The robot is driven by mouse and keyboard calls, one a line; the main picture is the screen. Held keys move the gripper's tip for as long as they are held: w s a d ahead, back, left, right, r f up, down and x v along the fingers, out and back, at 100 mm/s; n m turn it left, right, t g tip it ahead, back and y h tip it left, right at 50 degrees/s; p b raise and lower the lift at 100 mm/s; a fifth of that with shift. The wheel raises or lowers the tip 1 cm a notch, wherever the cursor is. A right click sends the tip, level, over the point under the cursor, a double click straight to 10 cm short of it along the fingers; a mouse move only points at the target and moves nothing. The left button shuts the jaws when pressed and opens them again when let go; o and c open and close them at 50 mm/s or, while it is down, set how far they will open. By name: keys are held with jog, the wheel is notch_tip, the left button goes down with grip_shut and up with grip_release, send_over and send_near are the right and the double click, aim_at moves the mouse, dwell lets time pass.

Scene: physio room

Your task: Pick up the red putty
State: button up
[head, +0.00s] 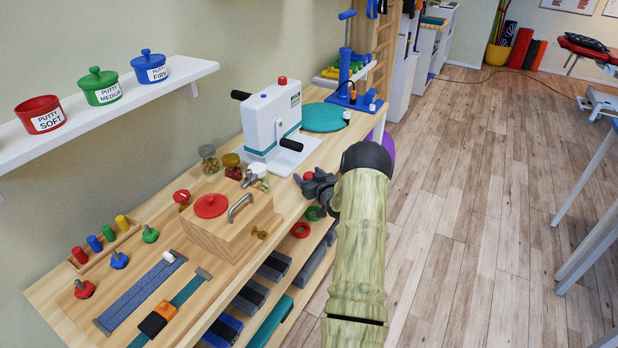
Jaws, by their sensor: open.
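A small red rounded lump (308,176), which looks like the red putty, is on the bench right by my gripper's fingers. My gripper (306,186) is dark grey and open at the bench's right edge. The fingers partly cover the lump, and I cannot tell whether they touch it. A red pot labelled "PUTTY SOFT" (41,115) stands without a lid on the white wall shelf, far left of my gripper. A red lid (211,206) lies on a wooden box.
The wooden box with a metal handle (232,225), small jars (209,158) and a white cranked machine (271,122) stand near my gripper. Red and green rings (300,230) are at the bench's front edge. Green (102,86) and blue (150,66) putty pots share the shelf.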

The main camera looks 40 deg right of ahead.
aim_at(309, 174)
dwell(0.3)
jog(key=c, duration=1.1)
jog(key=shift+o, duration=0.2)
jog(key=shift+r, duration=0.15)
notch_tip(309, 174, up, 10)
jog(key=shift+f, duration=0.1)
